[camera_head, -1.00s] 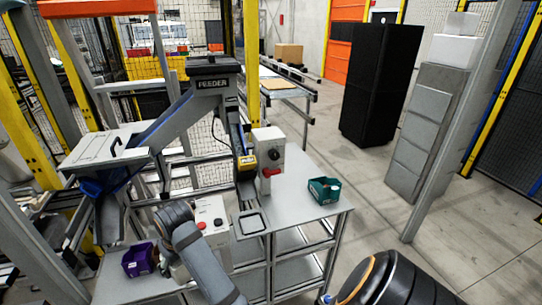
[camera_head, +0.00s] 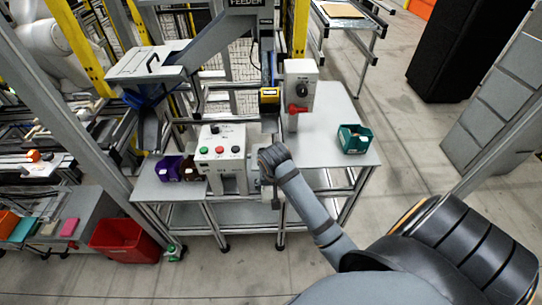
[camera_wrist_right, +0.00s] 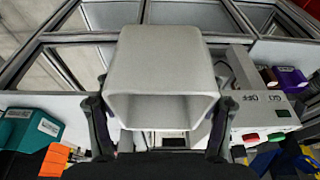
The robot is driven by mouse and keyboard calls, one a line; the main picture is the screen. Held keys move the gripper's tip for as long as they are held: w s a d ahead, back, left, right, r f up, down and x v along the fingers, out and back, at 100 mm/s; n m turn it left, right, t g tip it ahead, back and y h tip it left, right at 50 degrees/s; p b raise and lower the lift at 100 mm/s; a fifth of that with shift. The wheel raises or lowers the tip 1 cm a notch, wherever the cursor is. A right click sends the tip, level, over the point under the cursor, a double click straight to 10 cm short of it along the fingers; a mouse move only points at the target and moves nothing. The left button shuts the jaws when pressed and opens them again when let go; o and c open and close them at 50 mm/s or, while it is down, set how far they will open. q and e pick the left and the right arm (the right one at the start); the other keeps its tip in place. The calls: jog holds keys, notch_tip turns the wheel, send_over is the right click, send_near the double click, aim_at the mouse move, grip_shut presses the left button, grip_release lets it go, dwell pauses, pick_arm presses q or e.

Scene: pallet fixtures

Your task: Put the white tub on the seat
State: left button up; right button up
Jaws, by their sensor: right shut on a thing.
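The white tub (camera_wrist_right: 160,65) fills the upper middle of the right wrist view, with its open mouth toward the camera. The two dark fingers of my right gripper (camera_wrist_right: 160,118) are closed on opposite sides of it. In the head view my right gripper (camera_head: 274,192) is at the front edge of the table, just right of the control box; my wrist largely hides it, and I cannot make out the tub there. I cannot clearly make out the seat in the current views; my arm may cover it. My left gripper is not in view.
The control box (camera_head: 222,148) with coloured buttons stands close left of my right wrist. Behind is a grey post box with a red switch (camera_head: 298,108). A teal bin (camera_head: 355,139) is at right, a purple bin (camera_head: 168,169) at left.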

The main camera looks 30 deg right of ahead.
jog(key=w+d, duration=0.2)
jog(key=w, duration=0.2)
jog(key=w+d+p, duration=0.1)
jog(key=w+d, duration=0.1)
jog(key=w, duration=0.1)
jog(key=w+d+p, duration=0.1)
jog(key=w+d, duration=0.1)
jog(key=w, duration=0.2)
jog(key=shift+w+d+r, duration=0.1)
jog(key=shift+w+d, duration=0.25)
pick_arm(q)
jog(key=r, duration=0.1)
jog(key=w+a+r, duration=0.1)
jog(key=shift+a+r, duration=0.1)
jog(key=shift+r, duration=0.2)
pick_arm(e)
jog(key=shift+w+d, duration=0.15)
jog(key=shift+w, duration=0.2)
